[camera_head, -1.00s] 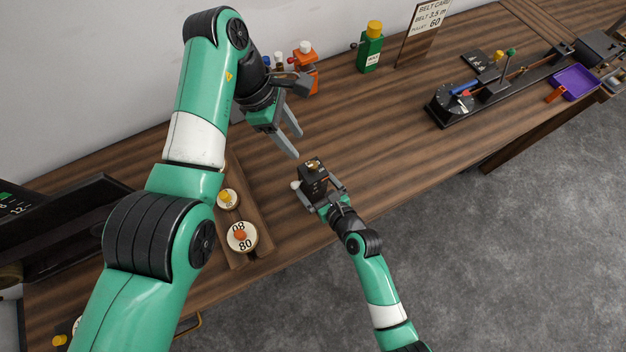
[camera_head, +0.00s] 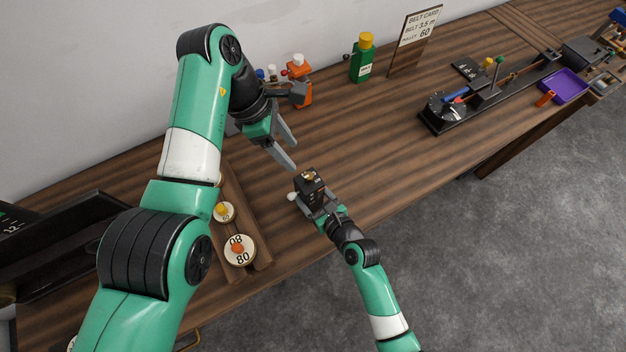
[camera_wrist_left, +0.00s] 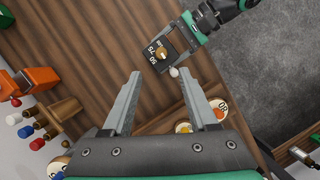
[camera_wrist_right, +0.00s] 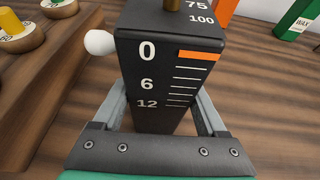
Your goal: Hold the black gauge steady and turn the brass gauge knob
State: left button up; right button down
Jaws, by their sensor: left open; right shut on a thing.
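The black gauge (camera_head: 309,190) stands upright near the bench's front edge. Its face in the right wrist view (camera_wrist_right: 165,65) has a white scale reading 0, 6, 12 and an orange bar. A white ball knob (camera_wrist_right: 99,43) sticks out of its side. The brass knob (camera_head: 309,175) is on its top; it also shows in the left wrist view (camera_wrist_left: 161,52). My right gripper (camera_head: 318,208) is shut on the gauge's body, one finger on each side. My left gripper (camera_head: 294,156) is open and empty, behind and above the gauge, with its fingertips apart from the knob.
A wooden tray (camera_head: 262,255) with round dials lies left of the gauge. An orange bottle (camera_head: 301,88), a green bottle (camera_head: 361,62) and a belt card (camera_head: 415,38) stand at the back. A black belt rig (camera_head: 470,105) is to the right. Bench between is clear.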

pick_arm(q)
jog(key=w+d+r+n+t+h, duration=0.3)
jog(key=w+d+r+n, duration=0.15)
jog(key=n, duration=0.55)
jog(key=n+t+h, duration=0.8)
jog(key=n+t, duration=0.2)
jog(key=n, duration=2.3)
send_over(305, 180)
jog(key=w, duration=0.2)
jog(key=f, duration=0.8)
jog(key=shift+s+a+f, duration=0.2)
jog(key=shift+a+f, duration=0.15)
jog(key=shift+f, duration=0.05)
jog(key=shift+n+g+y, duration=0.3)
jog(key=shift+n+y, duration=0.4)
jog(key=s+f, duration=0.1)
jog(key=f, duration=0.1)
jog(key=s+a+f, duration=0.1)
jog(key=f, duration=0.1)
jog(key=s+f, duration=0.2)
jog(key=f, duration=0.1)
jog(key=shift+a, duration=0.4)
jog(key=x, duration=0.7)
jog(key=shift+w+d, duration=0.25)
